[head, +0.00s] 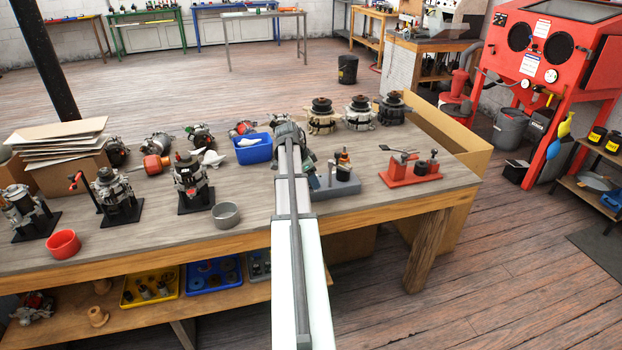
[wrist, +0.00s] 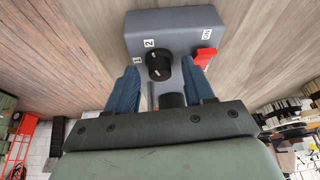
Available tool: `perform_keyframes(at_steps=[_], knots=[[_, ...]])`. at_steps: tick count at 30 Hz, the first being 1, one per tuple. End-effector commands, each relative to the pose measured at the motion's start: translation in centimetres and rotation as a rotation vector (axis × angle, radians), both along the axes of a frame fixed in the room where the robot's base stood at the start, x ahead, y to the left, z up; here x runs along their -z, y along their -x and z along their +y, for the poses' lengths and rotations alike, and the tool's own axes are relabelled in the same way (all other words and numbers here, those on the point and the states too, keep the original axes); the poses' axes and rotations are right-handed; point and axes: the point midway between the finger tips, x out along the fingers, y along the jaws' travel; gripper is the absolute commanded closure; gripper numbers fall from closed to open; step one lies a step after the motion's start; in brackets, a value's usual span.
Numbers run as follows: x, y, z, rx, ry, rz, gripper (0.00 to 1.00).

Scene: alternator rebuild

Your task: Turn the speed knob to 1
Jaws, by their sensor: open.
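The black speed knob (wrist: 159,66) is on the grey control box (wrist: 178,22) in the wrist view. A "2" label is just above it and a "1" label to its left; I cannot tell which its pointer faces. A red switch (wrist: 204,58) with an "ON" label is at the right of the box. My gripper (wrist: 161,83) is open, its blue fingers apart on the left and right below the knob; I cannot tell whether they touch the box. In the head view my arm reaches over the bench and the knob cannot be made out.
A dark round part (wrist: 172,99) shows between the fingers. On the workbench (head: 130,226), a blue bin (head: 253,150) is left of my arm. A red fixture (head: 412,175) and grey block (head: 338,187) are to its right. Several alternators stand along the bench.

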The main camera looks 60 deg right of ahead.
Motion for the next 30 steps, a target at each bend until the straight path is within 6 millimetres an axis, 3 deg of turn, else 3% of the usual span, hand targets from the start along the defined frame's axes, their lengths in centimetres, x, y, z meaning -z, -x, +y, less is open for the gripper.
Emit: perform_keyframes(at_steps=[5,22,30], knots=[[-0.01,0.0,0.0,0.0,0.0,0.0,0.47],[-0.04,-0.01,0.01,0.0,0.0,0.0,1.0],[-0.04,0.04,0.07,-0.023,0.0,0.0,1.0]])
